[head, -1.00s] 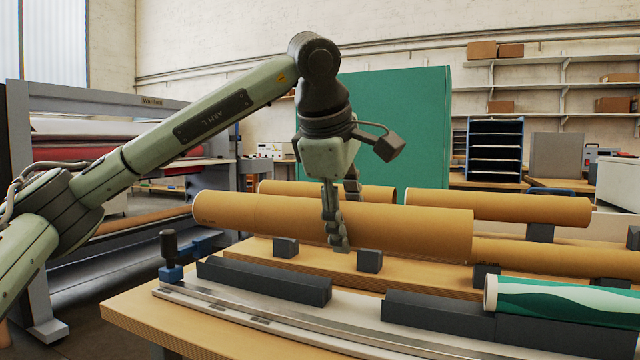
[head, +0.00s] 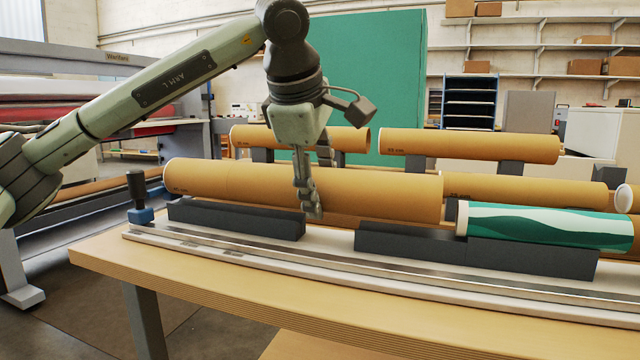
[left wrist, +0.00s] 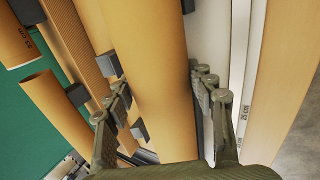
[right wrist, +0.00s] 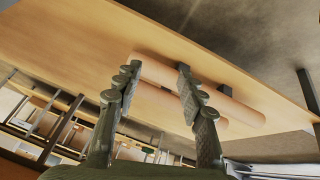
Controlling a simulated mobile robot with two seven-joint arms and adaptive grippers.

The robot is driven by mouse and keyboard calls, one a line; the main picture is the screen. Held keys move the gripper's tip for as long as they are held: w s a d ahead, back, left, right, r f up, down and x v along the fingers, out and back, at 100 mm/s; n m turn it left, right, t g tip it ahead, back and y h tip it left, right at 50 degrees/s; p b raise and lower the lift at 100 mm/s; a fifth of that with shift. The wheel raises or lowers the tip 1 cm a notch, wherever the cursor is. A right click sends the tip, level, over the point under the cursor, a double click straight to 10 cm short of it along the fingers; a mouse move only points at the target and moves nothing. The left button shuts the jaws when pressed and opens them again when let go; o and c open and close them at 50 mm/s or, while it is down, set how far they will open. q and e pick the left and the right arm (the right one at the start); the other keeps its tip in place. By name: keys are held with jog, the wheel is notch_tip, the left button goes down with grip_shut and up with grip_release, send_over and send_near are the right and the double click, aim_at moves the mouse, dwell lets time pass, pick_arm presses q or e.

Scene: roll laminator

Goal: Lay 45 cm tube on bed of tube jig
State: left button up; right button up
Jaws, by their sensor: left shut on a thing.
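A long brown cardboard tube (head: 380,194) is held level in my left gripper (head: 317,188), whose fingers straddle it near its middle. In the left wrist view the tube (left wrist: 155,110) runs between the spread fingers (left wrist: 164,82). The jig bed is a row of dark grey blocks (head: 235,219) on a pale base with a metal strip (head: 330,262). The tube appears just above and behind these blocks; contact cannot be told. A green-and-white tube (head: 545,224) lies on the right-hand blocks. My right gripper (right wrist: 158,80) is open and empty in its wrist view.
A blue-based stop with a black knob (head: 138,200) stands at the jig's left end. More brown tubes (head: 470,146) rest on supports behind. The bench's front edge (head: 260,305) is clear. A laminator (head: 70,110) stands at the left.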

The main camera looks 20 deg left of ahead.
pick_arm(q)
jog(key=shift+f+b, duration=0.5)
jog(key=shift+f, duration=0.35)
pick_arm(e)
jog(key=w+a+r+t+y, duration=0.1)
jog(key=w+a+r+t, duration=0.1)
jog(key=w+a+t, duration=0.1)
jog(key=shift+w+a+r+n+y, duration=0.35)
jog(key=shift+w+a, duration=0.45)
jog(key=shift+w, duration=0.3)
pick_arm(q)
jog(key=shift+f, duration=0.1)
jog(key=o, duration=1.4)
jog(key=v, duration=1.2)
